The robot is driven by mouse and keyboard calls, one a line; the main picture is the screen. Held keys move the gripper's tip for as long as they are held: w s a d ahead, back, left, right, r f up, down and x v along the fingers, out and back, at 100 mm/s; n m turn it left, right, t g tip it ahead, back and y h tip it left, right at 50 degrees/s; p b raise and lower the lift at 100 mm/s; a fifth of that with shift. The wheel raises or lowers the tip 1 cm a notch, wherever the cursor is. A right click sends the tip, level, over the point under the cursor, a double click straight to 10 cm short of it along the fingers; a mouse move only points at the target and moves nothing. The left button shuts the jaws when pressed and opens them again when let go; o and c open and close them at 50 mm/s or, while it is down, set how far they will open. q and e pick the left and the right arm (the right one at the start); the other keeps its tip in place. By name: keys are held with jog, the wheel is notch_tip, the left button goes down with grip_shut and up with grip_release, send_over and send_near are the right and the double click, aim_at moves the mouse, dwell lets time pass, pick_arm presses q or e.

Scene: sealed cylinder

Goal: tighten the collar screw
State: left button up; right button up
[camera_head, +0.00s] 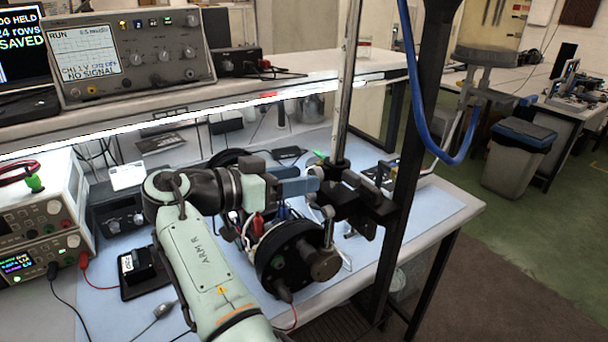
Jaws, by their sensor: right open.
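My right arm, marked ARM R, comes up from the bottom, and its gripper (306,180) points right at the clamp (347,195) on the upright metal rod (347,80). The jaws are open, with blue-grey fingers close to the clamp's left side; whether they touch it I cannot tell. A small silvery knob (327,212) shows just below the fingers; I cannot tell whether it is the collar screw. A black round-ended cylinder (290,257) with wires sits below the clamp, partly hidden by my arm. My left gripper is not in view.
An oscilloscope (130,52) stands on the upper shelf (310,72). Power supplies (42,225) and a black box (140,270) with cables are at left on the blue mat (435,205). A dark post (412,150) and blue hose (425,115) stand right of the clamp.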

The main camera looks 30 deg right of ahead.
pick_arm(q)
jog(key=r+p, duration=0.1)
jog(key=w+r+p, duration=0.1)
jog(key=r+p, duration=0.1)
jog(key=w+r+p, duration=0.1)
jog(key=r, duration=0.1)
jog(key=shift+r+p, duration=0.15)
jog(key=shift+p, duration=0.2)
pick_arm(e)
jog(key=a+r, duration=0.2)
jog(key=a, duration=0.9)
jog(key=shift+s, duration=0.3)
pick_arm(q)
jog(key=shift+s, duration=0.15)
